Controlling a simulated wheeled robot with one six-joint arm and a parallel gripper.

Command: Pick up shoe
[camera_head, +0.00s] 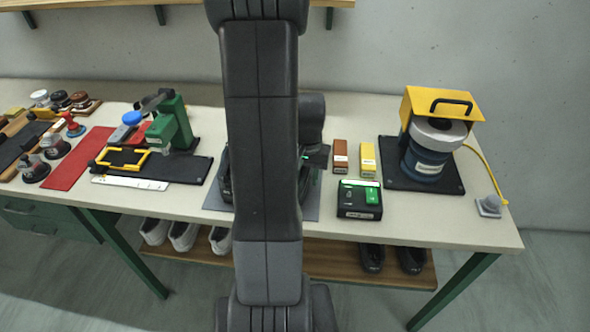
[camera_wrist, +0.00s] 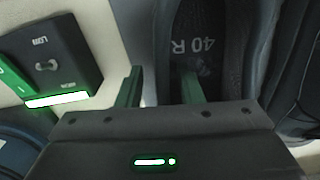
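A dark shoe with "40 R" printed on its insole (camera_wrist: 205,28) lies under my gripper in the wrist view. In the head view a dark shoe (camera_head: 306,188) shows just right of my arm, on a grey mat (camera_head: 312,209). My gripper (camera_wrist: 162,88) has its green fingers apart. One finger overlaps the shoe's opening and the other is outside its left edge, with the side wall between them. Contact cannot be told. A second dark shoe (camera_wrist: 293,70) lies to the right; it also shows left of my arm in the head view (camera_head: 225,178). My arm hides much of the pair.
A black box with a green panel (camera_head: 360,199) is close by on the right, beside brown (camera_head: 340,156) and yellow boxes (camera_head: 368,160). A yellow-topped machine (camera_head: 430,150) stands further right. A green press (camera_head: 172,125) and tools fill the left. More shoes (camera_head: 183,235) sit on the lower shelf.

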